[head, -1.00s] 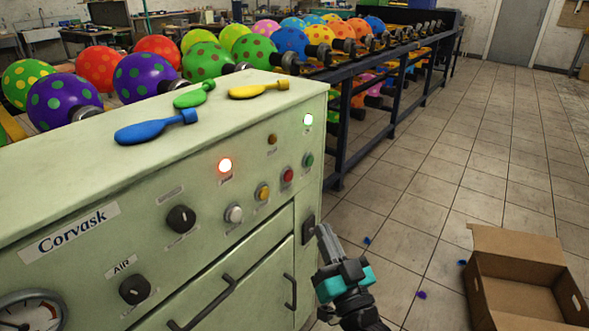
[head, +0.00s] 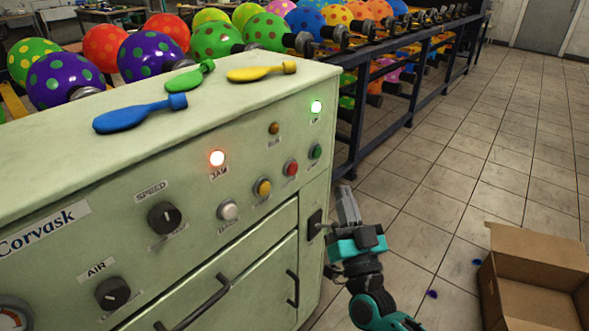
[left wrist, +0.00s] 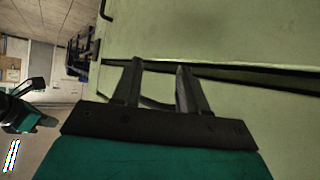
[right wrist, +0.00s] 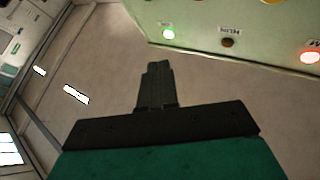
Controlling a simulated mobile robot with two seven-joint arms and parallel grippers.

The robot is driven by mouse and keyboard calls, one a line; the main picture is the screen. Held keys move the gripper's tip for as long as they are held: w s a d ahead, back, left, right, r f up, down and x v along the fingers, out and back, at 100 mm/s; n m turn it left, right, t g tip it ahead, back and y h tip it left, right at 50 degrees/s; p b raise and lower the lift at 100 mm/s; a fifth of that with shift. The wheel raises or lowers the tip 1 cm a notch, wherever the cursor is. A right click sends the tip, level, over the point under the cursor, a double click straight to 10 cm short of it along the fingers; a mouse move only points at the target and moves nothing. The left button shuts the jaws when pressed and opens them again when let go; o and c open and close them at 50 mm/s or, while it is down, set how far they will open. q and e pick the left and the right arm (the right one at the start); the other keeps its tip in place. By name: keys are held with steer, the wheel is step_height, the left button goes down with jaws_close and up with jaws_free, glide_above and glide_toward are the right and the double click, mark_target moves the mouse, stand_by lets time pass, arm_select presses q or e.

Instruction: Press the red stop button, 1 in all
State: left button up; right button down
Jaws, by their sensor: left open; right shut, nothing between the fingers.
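The red stop button (head: 290,168) is on the front panel of the pale green machine (head: 130,225). It sits between the yellow button (head: 263,187) and the green button (head: 315,152). My right gripper (head: 347,205) is shut and empty, pointing up, to the right of and below the red button, apart from it. In the right wrist view the shut fingers (right wrist: 156,85) show below the panel edge. My left gripper is outside the head view; in the left wrist view its fingers (left wrist: 160,85) are open and empty in front of a pale green surface.
A red lamp (head: 217,158) and a green lamp (head: 316,107) glow on the panel. A white button (head: 228,210) and knobs sit to the left. Flat balloons lie on top, including a blue one (head: 135,114). A cardboard box (head: 535,275) stands on the floor at right.

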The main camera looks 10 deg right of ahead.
mark_target(291, 168)
steer(key=w+a+b, duration=0.3)
steer(key=w+a, duration=0.2)
steer(key=w, duration=0.2)
steer(key=shift+a, duration=0.15)
steer(key=shift+s, duration=0.1)
stand_by(1.6)
stand_by(0.4)
steer(key=shift+w+a, duration=0.25)
steer(key=shift+w, duration=0.1)
steer(key=shift+w+a+b, duration=0.35)
steer(key=shift+w, duration=0.1)
stand_by(0.7)
steer(key=shift+s+d, duration=0.1)
steer(key=shift+s, duration=0.05)
steer(key=shift+s+d+p, duration=0.5)
steer(key=shift+s+p, duration=0.1)
steer(key=shift+s, duration=0.05)
